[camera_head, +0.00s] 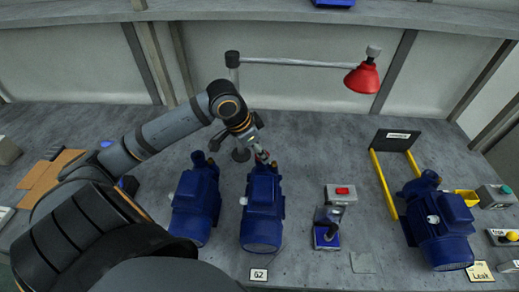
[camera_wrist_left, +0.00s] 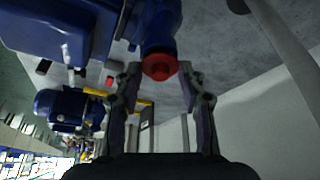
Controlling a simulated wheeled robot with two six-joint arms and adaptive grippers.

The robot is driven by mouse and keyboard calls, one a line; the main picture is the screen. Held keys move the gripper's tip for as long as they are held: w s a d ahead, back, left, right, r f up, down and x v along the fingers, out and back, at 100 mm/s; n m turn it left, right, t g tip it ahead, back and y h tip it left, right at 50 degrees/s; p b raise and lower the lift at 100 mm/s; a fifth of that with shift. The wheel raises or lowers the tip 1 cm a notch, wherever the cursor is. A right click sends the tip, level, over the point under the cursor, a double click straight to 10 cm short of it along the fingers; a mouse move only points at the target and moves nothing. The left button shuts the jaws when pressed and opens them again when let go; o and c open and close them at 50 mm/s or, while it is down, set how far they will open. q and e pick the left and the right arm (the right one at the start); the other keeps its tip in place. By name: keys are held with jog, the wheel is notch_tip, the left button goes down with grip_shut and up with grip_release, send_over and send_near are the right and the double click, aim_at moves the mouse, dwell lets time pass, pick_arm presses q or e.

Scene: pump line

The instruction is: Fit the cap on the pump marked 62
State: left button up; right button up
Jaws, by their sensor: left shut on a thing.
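The pump marked 62 (camera_head: 263,212) is blue and stands near the middle of the bench, behind its white label (camera_head: 258,274). My left gripper (camera_head: 264,156) is at the far, upper end of this pump. In the left wrist view the left gripper (camera_wrist_left: 158,72) is shut on a red cap (camera_wrist_left: 159,68). The cap overlaps the end of a blue pipe stub (camera_wrist_left: 160,28) on the pump. I cannot tell whether it is seated on the stub or just in front of it. My right gripper is not in view.
A second blue pump (camera_head: 196,205) stands close on the left, and a third (camera_head: 438,225) at the right by a yellow-railed frame (camera_head: 383,187). A red-shaded lamp (camera_head: 363,78) reaches over the back. A red-button box (camera_head: 341,194) and lever unit (camera_head: 327,232) stand right of pump 62.

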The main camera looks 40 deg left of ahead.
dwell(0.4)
pick_arm(q)
jog(key=shift+p, duration=0.45)
jog(key=shift+f, duration=0.5)
dwell(0.4)
jog(key=o, duration=0.8)
